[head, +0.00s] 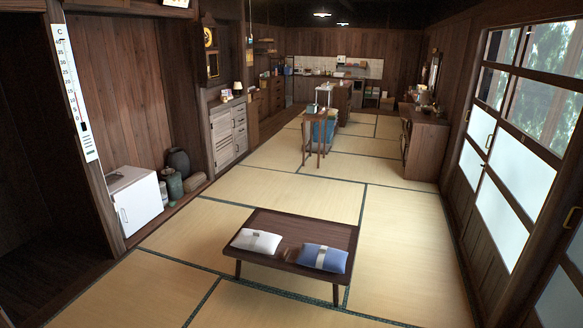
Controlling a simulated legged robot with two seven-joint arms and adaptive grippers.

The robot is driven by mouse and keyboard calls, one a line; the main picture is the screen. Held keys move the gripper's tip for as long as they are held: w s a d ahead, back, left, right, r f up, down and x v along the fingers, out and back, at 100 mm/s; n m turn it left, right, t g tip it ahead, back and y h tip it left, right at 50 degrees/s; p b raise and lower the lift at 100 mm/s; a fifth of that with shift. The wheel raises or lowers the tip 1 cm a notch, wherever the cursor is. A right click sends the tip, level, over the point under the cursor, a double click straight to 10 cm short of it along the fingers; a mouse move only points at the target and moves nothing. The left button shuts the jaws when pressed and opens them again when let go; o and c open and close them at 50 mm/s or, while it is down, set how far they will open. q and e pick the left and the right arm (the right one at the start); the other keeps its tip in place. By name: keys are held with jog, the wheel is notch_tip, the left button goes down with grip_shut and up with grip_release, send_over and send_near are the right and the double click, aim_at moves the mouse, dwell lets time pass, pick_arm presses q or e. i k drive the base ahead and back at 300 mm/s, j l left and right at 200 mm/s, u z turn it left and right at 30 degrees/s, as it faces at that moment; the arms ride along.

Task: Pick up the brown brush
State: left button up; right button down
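A small brown item (290,253) lies on the low dark wooden table (300,228), between a white cushion-like pack and a blue one. It may be the brown brush, but it is too small and too close in colour to the tabletop to be sure. I make out no other brush in the head view. Neither of my grippers shows in the head view.
The white pack (256,241) and blue pack (323,257) lie on the low table's near side. Tatami floor (400,250) is clear around it. A white box-shaped cabinet (136,199) stands left, a small wooden stand (316,143) farther back, and a wooden cabinet (425,145) at right.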

aim_at(285, 253)
jog(key=i+l, duration=0.25)
jog(key=i, duration=0.25)
jog(key=i+l, duration=0.2)
jog(key=i, duration=0.3)
jog(key=i+l, duration=0.25)
jog(key=i, duration=0.2)
jog(key=i+l, duration=0.25)
jog(key=i, duration=0.25)
